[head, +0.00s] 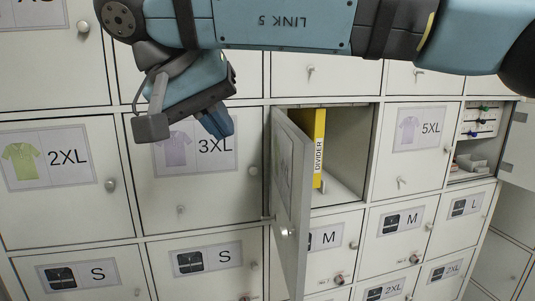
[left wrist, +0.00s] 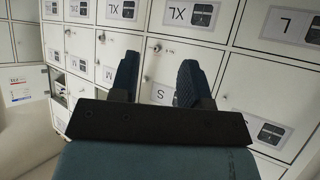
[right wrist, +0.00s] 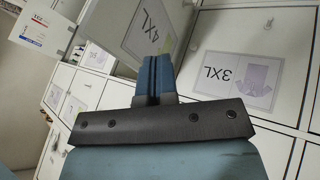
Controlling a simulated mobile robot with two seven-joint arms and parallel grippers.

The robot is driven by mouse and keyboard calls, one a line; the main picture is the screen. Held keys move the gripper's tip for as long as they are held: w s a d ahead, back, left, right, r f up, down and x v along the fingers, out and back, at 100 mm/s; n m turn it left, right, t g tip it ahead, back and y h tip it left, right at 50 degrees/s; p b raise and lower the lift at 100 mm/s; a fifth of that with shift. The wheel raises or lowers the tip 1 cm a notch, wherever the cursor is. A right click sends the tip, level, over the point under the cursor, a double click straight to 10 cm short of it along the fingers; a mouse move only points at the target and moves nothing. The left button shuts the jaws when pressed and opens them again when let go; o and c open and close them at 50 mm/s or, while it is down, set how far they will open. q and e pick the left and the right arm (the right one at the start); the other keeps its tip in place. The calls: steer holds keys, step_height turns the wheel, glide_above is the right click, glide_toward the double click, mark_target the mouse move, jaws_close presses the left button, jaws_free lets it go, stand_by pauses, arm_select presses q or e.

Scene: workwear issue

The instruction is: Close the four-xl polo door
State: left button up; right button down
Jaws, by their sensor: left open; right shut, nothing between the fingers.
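The 4XL polo door (head: 290,175) stands open, swung out toward me from its left-hand hinge, nearly edge-on in the head view. Its 4XL label face shows in the right wrist view (right wrist: 135,30). A round knob sits on its outer face. My right gripper (head: 220,122) is shut and empty, in front of the 3XL door, left of the open door. In the right wrist view its fingertips (right wrist: 154,62) overlap the 4XL door; contact cannot be told. My left gripper (left wrist: 157,72) is open and empty, facing lower lockers.
The 3XL door (head: 205,185), 2XL door (head: 75,205) and 5XL door (head: 400,175) are closed. At the far right another door (head: 520,150) is open, beside a compartment with small items (head: 475,160). My right arm crosses the top of the head view.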

steer(key=p, duration=0.1)
glide_toward(293, 178)
step_height(293, 178, down, 4)
steer(key=w, duration=0.2)
steer(key=shift+w+d+f, duration=0.1)
steer(key=shift+d, duration=0.45)
steer(key=shift+w+d+f, duration=0.1)
steer(key=shift+d, duration=0.45)
arm_select(q)
steer(key=shift+s+d+r, duration=0.15)
steer(key=shift+s+r, duration=0.1)
steer(key=shift+s, duration=0.2)
steer(key=shift+s+d+r, duration=0.1)
steer(key=shift+s+r, duration=0.1)
steer(key=shift+s, duration=0.2)
arm_select(e)
steer(key=shift+a, duration=0.1)
arm_select(q)
steer(key=shift+r, duration=0.1)
